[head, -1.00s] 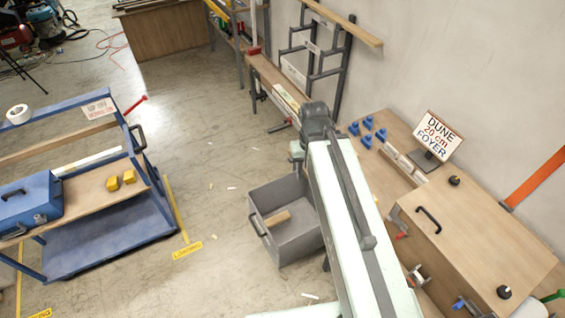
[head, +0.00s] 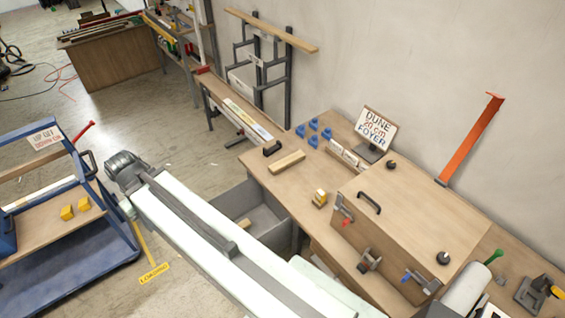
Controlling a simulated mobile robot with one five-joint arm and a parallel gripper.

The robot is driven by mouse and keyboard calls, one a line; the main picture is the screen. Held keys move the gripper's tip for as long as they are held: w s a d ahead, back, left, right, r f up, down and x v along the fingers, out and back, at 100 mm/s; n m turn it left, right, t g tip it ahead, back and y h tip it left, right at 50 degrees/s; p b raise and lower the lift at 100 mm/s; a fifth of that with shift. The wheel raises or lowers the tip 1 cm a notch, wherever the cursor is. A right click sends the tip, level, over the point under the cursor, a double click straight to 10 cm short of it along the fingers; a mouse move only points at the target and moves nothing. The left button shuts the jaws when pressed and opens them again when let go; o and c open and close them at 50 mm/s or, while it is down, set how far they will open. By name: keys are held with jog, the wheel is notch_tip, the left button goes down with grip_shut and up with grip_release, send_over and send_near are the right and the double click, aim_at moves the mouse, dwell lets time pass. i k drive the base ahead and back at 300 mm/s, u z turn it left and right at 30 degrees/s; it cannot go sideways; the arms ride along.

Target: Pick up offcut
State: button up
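A grey open bin (head: 262,208) stands on the floor against the left end of the workbench. A small tan bit of wood (head: 244,222), likely the offcut, shows inside it just above the edge of my arm, which hides the rest. Another pale wooden block (head: 287,162) lies flat on the workbench, near its left edge. My arm crosses the lower middle of the head view, its far joint over the floor beside the blue cart. My gripper is not visible, so its state and distance from the wood do not show.
The workbench (head: 262,166) carries blue blocks (head: 314,129), a sign (head: 376,127), a small yellow-and-wood item (head: 320,198) and a large wooden box (head: 405,215) with clamps. A blue cart (head: 90,245) with yellow blocks stands left.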

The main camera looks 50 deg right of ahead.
aim_at(274, 168)
jog(key=u, duration=0.1)
jog(key=i, duration=1)
jog(key=z, duration=0.05)
